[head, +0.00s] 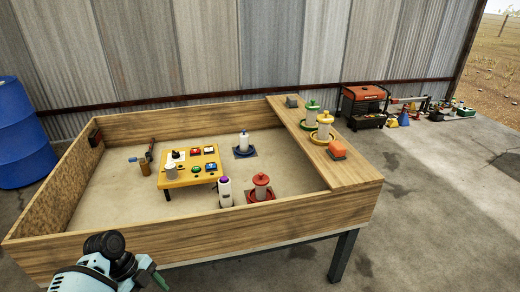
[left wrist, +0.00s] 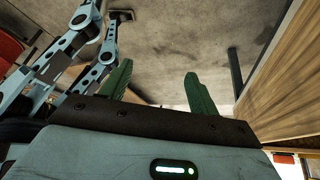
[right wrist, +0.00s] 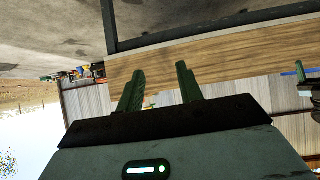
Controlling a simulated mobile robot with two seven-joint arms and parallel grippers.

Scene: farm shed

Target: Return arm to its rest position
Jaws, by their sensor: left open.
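My left gripper (left wrist: 157,74) is open, with its two green fingers apart and nothing between them. In the left wrist view it hangs over the concrete floor (left wrist: 180,35), beside a wooden side wall at right. In the head view the left arm shows at the bottom left, in front of the near wall of the wooden box table (head: 270,222). My right gripper (right wrist: 160,70) is also open and empty. It is outside the head view. In the right wrist view a wooden wall (right wrist: 230,52) passes behind its fingertips.
Inside the box stand a small yellow table (head: 180,180), a red-based feeder (head: 261,190) and a white bottle with a purple top (head: 225,192). A blue barrel (head: 18,135) stands left.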

